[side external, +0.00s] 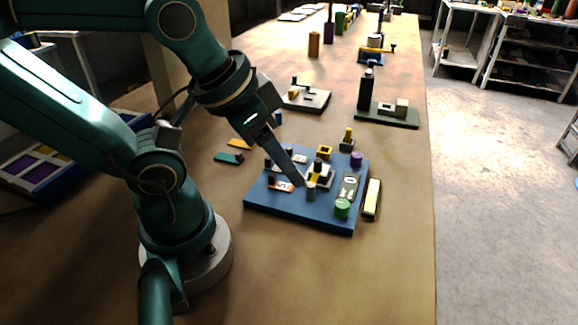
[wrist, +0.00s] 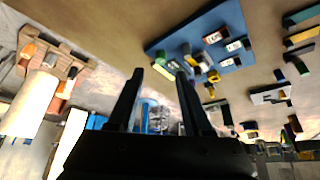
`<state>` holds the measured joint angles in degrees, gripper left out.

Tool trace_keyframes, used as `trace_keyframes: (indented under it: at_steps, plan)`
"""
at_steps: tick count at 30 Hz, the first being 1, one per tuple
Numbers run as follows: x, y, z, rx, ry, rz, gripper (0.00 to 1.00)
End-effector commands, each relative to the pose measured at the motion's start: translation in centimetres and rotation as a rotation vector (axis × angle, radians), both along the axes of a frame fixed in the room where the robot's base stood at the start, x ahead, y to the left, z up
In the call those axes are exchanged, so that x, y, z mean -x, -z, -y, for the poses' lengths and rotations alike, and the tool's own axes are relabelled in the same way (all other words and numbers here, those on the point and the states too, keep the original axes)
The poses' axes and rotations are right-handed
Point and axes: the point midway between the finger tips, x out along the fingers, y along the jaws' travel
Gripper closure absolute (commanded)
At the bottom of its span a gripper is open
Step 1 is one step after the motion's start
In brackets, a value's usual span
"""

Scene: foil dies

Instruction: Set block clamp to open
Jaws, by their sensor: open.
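A blue board (side external: 300,211) lies on the table and carries several small fittings. A pale-based fitting with black and yellow parts (side external: 318,176) stands near its middle; I cannot tell for sure whether this is the block clamp, nor its setting. A short grey cylinder (side external: 310,190) stands just in front of it. My gripper (side external: 300,184) points down over the board, its tips close to the grey cylinder on its left; contact cannot be told. In the wrist view my gripper (wrist: 159,74) has its two fingers apart with nothing seen between them, and the blue board (wrist: 166,42) lies ahead.
A green cylinder (side external: 342,207) and a purple cylinder (side external: 357,159) stand at the board's right side. A dark green stand (side external: 388,116) is farther back. The table in front of the board is bare.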

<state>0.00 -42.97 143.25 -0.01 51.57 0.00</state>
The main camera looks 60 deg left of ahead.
Motion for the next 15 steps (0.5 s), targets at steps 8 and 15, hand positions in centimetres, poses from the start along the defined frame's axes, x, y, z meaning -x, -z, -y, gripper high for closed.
trace_keyframes:
  at_steps: [8,15]
  plan:
    - [0.1,-0.1,0.0,-0.048,0.089,-0.005,0.48]
    - [-2.2,-2.3,-0.6,-0.204,0.370,-0.046,0.48]
